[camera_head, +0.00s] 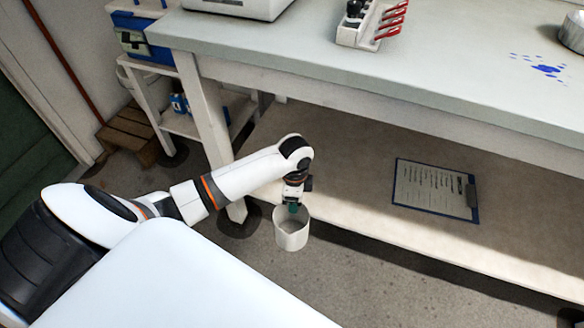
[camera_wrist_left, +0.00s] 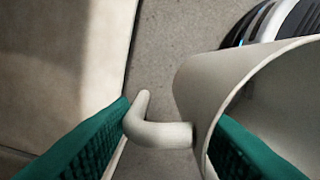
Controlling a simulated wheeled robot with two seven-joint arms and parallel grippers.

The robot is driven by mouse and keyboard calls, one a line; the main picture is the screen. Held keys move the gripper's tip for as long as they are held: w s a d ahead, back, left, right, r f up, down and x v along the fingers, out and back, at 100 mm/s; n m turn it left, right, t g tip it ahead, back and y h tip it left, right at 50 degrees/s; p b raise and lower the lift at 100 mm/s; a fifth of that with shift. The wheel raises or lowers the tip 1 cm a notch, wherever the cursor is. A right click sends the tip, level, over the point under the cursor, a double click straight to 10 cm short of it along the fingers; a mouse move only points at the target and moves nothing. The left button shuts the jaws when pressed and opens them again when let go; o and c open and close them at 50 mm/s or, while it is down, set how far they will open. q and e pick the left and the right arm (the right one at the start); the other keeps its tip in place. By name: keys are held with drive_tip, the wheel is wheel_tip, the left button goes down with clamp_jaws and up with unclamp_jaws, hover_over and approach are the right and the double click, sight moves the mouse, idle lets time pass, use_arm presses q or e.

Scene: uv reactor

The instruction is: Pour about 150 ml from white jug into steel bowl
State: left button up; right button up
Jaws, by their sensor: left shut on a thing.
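The white jug (camera_head: 292,232) hangs roughly upright from my left gripper (camera_head: 293,207), in front of the workbench and below its top. In the left wrist view, the jug's curved wall (camera_wrist_left: 195,85) and handle (camera_wrist_left: 158,132) show between the green finger pads. The right-hand pad appears inside the jug's mouth. The liquid inside cannot be made out. A pale round vessel (camera_head: 573,34), cut off by the right edge, stands on the bench top; it may be the steel bowl, but its material is unclear. My right gripper is not in view.
The workbench (camera_head: 300,45) holds a rack with red-handled tools (camera_head: 372,22) and a white device (camera_head: 240,6). Blue spots (camera_head: 545,68) mark the bench near the round vessel. A clipboard (camera_head: 432,187) lies on the lower shelf. The middle of the bench top is clear.

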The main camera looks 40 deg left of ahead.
use_arm(q)
drive_tip(key=d+r+n, duration=0.2)
drive_tip(key=r+n, duration=0.2)
drive_tip(key=r, duration=0.4)
drive_tip(key=d+r+n, duration=0.3)
drive_tip(key=r+n, duration=0.1)
drive_tip(key=r, duration=0.4)
drive_tip(key=w+d+r+n, duration=0.1)
drive_tip(key=d+r+n, duration=0.2)
drive_tip(key=r, duration=0.5)
drive_tip(key=shift+d+r+n, duration=0.15)
drive_tip(key=shift+d+n, duration=0.1)
drive_tip(key=shift+n, duration=0.55)
drive_tip(key=shift+s, duration=0.1)
